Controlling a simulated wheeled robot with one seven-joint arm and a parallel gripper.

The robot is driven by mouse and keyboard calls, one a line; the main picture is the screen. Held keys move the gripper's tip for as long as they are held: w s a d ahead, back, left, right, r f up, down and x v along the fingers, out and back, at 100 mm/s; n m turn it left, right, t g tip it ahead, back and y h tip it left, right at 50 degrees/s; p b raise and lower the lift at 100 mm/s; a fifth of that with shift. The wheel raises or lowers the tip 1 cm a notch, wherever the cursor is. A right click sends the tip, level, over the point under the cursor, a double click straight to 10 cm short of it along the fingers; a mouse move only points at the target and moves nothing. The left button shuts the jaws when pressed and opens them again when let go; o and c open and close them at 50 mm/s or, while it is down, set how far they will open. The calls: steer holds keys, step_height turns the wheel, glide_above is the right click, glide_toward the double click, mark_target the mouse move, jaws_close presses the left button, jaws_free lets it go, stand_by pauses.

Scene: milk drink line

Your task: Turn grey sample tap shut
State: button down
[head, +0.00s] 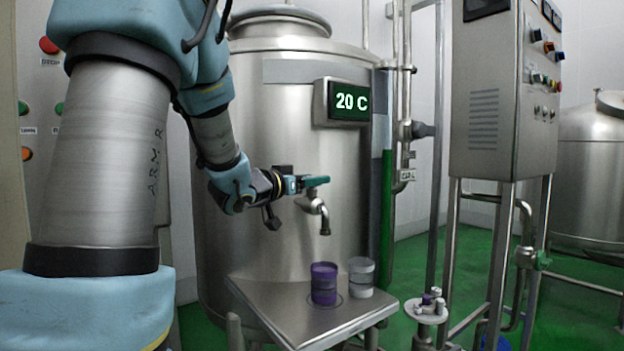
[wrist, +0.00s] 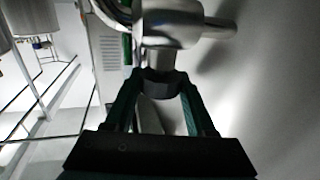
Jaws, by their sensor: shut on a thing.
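The grey sample tap (head: 313,205) juts from the front of the large steel tank, with its spout bent downward. My gripper (head: 314,182) reaches it from the left, and its green fingers are at the top of the tap. In the wrist view the metal tap body (wrist: 170,28) fills the top middle. My gripper's fingertips (wrist: 160,84) close together just below it, shut on the tap at its handle. The fingers hide most of the handle, so its exact angle cannot be told.
A purple cup (head: 324,284) and a pale grey cup (head: 361,277) stand on the steel shelf (head: 290,322) below the spout. A display (head: 349,102) on the tank reads 20 C. Vertical pipes and a control cabinet (head: 486,100) stand to the right.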

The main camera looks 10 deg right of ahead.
steer(key=shift+r, duration=0.2)
steer(key=c, duration=0.7)
jaws_free()
steer(key=o, duration=0.5)
steer(key=shift+f, duration=0.15)
steer(key=shift+c, duration=0.2)
steer(key=v, duration=1)
steer(key=shift+s+a+b, duration=0.2)
steer(key=shift+a+b, duration=0.1)
steer(key=shift+b, duration=0.1)
